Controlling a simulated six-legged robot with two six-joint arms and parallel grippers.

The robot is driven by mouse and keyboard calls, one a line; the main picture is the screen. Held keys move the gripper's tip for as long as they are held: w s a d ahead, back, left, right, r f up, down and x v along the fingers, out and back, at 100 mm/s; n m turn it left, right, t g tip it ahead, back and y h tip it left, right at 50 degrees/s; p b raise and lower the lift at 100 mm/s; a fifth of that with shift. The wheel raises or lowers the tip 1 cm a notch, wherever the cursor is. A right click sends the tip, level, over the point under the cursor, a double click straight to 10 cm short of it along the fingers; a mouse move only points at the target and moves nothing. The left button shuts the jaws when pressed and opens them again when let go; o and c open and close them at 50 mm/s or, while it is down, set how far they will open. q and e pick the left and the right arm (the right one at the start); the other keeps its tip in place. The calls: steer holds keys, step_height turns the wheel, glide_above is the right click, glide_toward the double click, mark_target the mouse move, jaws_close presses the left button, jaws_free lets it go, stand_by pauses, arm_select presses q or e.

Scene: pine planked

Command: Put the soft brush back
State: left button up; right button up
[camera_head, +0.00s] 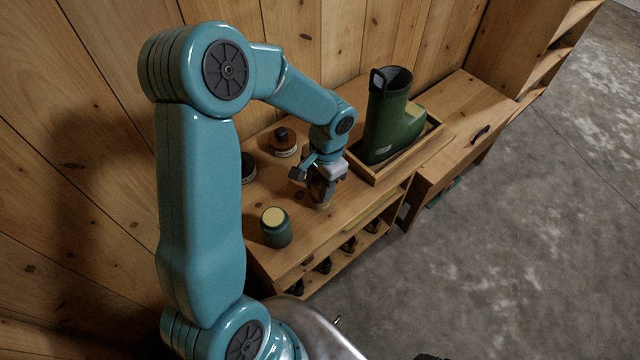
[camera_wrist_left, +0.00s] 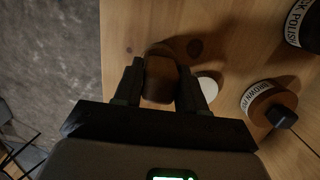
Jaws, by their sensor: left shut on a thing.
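My left gripper (camera_head: 322,182) is shut on a brush with a brown wooden back (camera_wrist_left: 160,78), seen between the two fingers in the left wrist view. In the head view the gripper is low over the bench top, left of the boot tray, and mostly covers the brush. I cannot tell whether the brush touches the wood. My right gripper is not in view.
A green boot (camera_head: 388,125) stands in a wooden tray (camera_head: 395,170). A small white disc (camera_wrist_left: 208,88) shows beside a finger.

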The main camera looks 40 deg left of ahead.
arm_select(q)
steer(key=shift+s, duration=0.15)
steer(key=shift+f, duration=0.15)
steer(key=o, duration=0.9)
steer(key=shift+o, duration=0.2)
steer(key=shift+r, duration=0.2)
steer(key=shift+r, duration=0.25)
step_height(320, 180, up, 12)
steer(key=w, duration=0.1)
steer(key=shift+w+f, duration=0.25)
steer(key=shift+w, duration=0.15)
